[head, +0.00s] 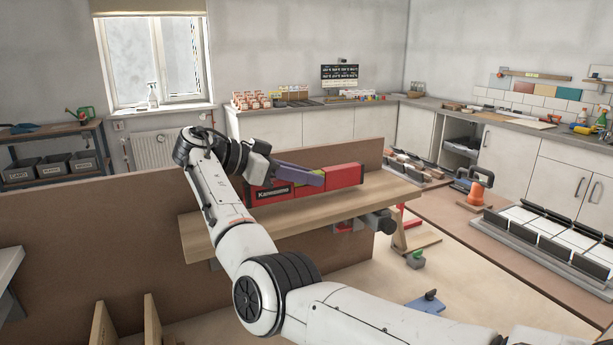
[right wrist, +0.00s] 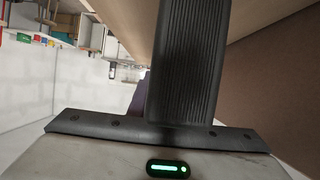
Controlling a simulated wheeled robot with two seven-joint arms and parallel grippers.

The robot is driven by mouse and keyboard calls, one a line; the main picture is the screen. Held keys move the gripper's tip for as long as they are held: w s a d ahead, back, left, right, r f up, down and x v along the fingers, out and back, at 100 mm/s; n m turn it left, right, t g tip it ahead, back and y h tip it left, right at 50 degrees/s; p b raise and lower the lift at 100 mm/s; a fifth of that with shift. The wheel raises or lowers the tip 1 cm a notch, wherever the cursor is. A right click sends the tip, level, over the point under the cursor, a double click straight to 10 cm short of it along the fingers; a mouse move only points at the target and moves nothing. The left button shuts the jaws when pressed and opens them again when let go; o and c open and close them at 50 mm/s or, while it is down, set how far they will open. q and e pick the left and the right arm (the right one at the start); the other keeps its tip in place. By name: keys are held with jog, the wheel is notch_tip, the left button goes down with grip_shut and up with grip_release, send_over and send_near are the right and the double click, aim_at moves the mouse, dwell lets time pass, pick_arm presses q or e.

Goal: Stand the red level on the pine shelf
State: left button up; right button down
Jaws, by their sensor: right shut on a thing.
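In the right wrist view a dark ribbed finger (right wrist: 187,70) fills the middle and the level is not clearly visible. My left gripper is out of view.
The brown panel (head: 110,215) rises behind the shelf. A grey and black device (head: 372,223) sits under the shelf's right part. An orange tool (head: 480,196) and a tile rack (head: 550,240) stand at right. The shelf's left and right ends are clear.

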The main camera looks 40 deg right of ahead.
jog(key=shift+f+b, duration=0.45)
jog(key=shift+f, duration=0.35)
dwell(0.4)
jog(key=c, duration=1.5)
grip_release()
jog(key=shift+c, duration=0.2)
jog(key=shift+f, duration=0.1)
jog(key=shift+a, duration=0.1)
jog(key=v, duration=0.5)
jog(key=shift+w+a+r+b, duration=0.1)
jog(key=shift+a+r+b, duration=0.15)
jog(key=shift+r+b, duration=0.1)
jog(key=shift+v, duration=0.8)
